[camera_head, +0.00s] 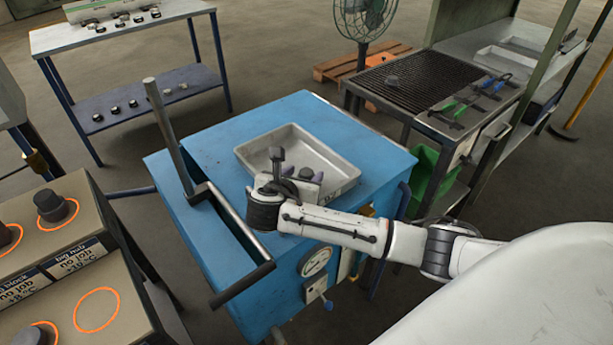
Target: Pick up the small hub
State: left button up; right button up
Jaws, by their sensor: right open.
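My right arm reaches in from the right over the blue cabinet. My right gripper (292,178) is open at the near side of the grey tray (250,160), partly hidden by its own wrist. I cannot tell whether anything lies between its fingers. No piece can be surely named as the small hub. A dark round piece (55,207) stands on the heating station at the left. My left gripper is not in view.
The blue cabinet (222,146) has a raised lever (166,130) and a long dark bar at its left. The grate bench (424,77) holds green- and blue-handled tools. A two-level table (130,40) with several small parts stands at the back left, and a fan (363,15) behind.

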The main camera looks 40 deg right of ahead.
jog(key=shift+x, duration=0.8)
jog(key=shift+w+r, duration=0.1)
jog(key=c, duration=1.2)
